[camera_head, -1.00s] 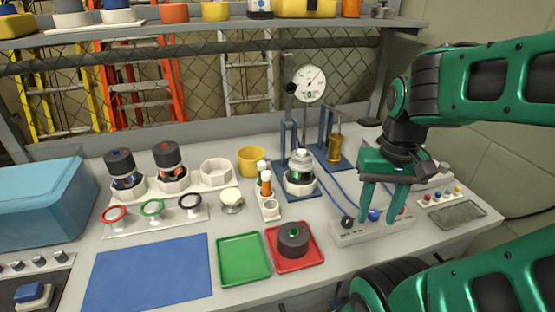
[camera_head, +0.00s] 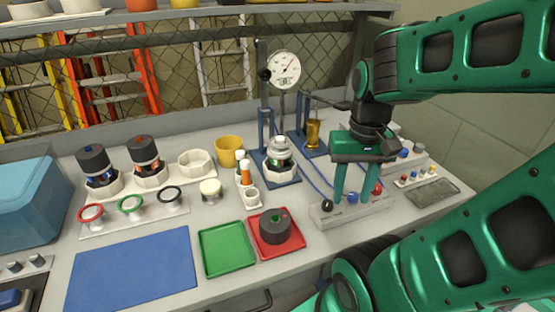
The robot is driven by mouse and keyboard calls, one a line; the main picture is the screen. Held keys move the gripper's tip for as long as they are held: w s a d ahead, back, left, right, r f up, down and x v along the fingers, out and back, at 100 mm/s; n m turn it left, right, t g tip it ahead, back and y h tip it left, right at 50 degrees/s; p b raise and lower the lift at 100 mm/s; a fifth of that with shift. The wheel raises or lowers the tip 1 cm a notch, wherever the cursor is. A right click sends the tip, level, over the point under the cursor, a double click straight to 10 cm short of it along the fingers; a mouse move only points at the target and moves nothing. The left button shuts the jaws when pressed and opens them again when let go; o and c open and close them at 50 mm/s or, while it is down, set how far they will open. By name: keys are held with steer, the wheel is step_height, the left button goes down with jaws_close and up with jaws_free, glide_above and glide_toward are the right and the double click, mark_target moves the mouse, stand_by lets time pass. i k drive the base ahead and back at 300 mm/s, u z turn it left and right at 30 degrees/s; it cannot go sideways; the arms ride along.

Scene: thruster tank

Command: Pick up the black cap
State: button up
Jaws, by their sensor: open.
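A round dark grey-black cap (camera_head: 275,229) with a small green spot on top sits in the red tray (camera_head: 296,248) on the bench. Two more dark caps top the cylinders at the left: one with a blue mark (camera_head: 92,157) and one with an orange-red mark (camera_head: 143,149). My gripper (camera_head: 352,198) is green, points down and is open and empty. It is right of the red tray and over the grey knob panel, with its fingers either side of a blue knob (camera_head: 352,198). Whether the fingertips touch the panel cannot be told.
A green tray (camera_head: 226,250) adjoins the red tray on the left, with a blue mat (camera_head: 130,268) beyond. Behind stand a tube holder (camera_head: 251,197), a yellow cup (camera_head: 229,150) and a dial gauge stand (camera_head: 284,69). The knob panel (camera_head: 375,208) lies right of the red tray.

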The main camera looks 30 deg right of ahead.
mark_target(272, 234)
steer(key=k, duration=0.5)
steer(key=z, duration=0.55)
steer(key=k, duration=1)
steer(key=u, duration=0.75)
steer(key=i, duration=1)
steer(key=z, duration=0.05)
